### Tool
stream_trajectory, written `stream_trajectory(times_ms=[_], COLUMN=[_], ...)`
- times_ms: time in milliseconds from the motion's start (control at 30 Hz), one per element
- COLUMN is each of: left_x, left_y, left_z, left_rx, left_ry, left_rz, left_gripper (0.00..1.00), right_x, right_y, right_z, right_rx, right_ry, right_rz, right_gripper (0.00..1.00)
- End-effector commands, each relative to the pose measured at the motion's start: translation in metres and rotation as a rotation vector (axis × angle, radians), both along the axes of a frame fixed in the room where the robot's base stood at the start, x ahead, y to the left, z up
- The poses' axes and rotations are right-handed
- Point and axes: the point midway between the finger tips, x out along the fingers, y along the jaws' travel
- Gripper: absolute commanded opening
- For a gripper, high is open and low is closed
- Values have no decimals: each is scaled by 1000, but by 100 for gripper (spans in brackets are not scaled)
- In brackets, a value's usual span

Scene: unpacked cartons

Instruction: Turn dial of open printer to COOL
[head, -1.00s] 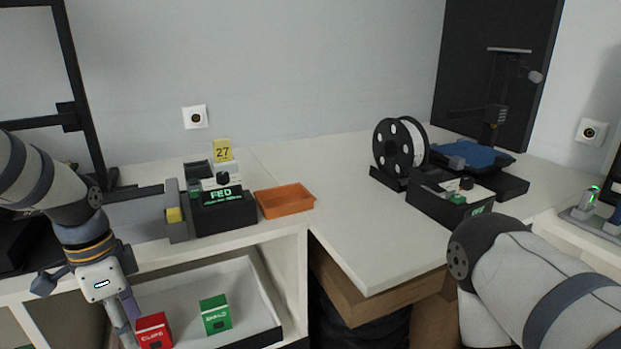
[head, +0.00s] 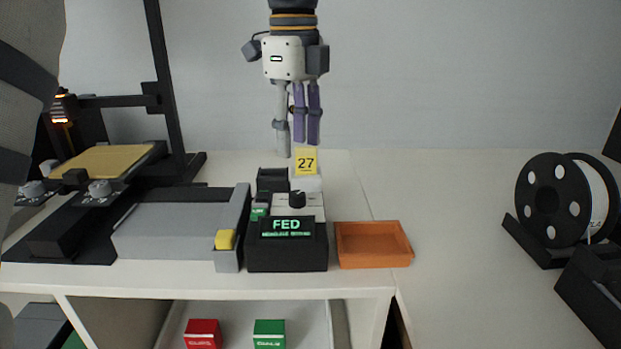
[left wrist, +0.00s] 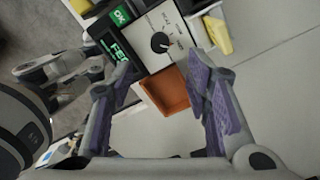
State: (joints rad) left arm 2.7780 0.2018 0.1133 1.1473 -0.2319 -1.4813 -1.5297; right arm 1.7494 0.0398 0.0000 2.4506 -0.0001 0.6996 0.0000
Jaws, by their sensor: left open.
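The open printer (head: 165,232) stands at the left, with a dark frame and a tan bed (head: 105,160). At its right is a black control box (head: 287,250) with a green FED display. Its black dial (head: 297,198) sits on a pale panel; it also shows in the left wrist view (left wrist: 160,42), ringed by labels too small to read surely. My left gripper (head: 296,145) hangs pointing down above and behind the box, open and empty, apart from the dial. In the left wrist view its purple-padded fingers (left wrist: 163,95) are spread. My right gripper is out of view.
A yellow 27 tag (head: 306,161) stands behind the dial, close below my left fingers. An orange tray (head: 373,245) lies right of the box. A spool (head: 567,200) stands far right. Red (head: 202,333) and green (head: 269,333) boxes are on the shelf below. The mid-right tabletop is clear.

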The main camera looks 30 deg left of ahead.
Motion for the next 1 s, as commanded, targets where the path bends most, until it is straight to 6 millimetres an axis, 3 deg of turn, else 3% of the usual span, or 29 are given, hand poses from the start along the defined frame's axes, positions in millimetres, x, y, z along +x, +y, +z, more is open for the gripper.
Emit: stream_trajectory(times_ms=[200, 333, 500, 700, 733, 900, 1000], left_x=[-2, -1, 0, 0, 0, 0, 0], left_y=[0, 0, 0, 0, 0, 0, 0], left_z=[-53, -77, -90, -92, -92, -91, -91], left_rx=[0, 0, 0, 0, 0, 0, 0], left_ry=[-3, -3, -3, -3, -3, -3, -3], left_rz=[0, 1, 1, 1, 1, 1, 1], left_gripper=[44, 44, 44, 44, 42, 3, 0], right_x=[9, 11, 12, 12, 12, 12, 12], right_y=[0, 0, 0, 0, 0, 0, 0], right_z=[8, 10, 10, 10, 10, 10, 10], right_rx=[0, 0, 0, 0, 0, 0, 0], right_ry=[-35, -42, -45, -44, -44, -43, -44], right_rz=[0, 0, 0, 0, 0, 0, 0], right_gripper=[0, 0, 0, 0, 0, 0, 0])
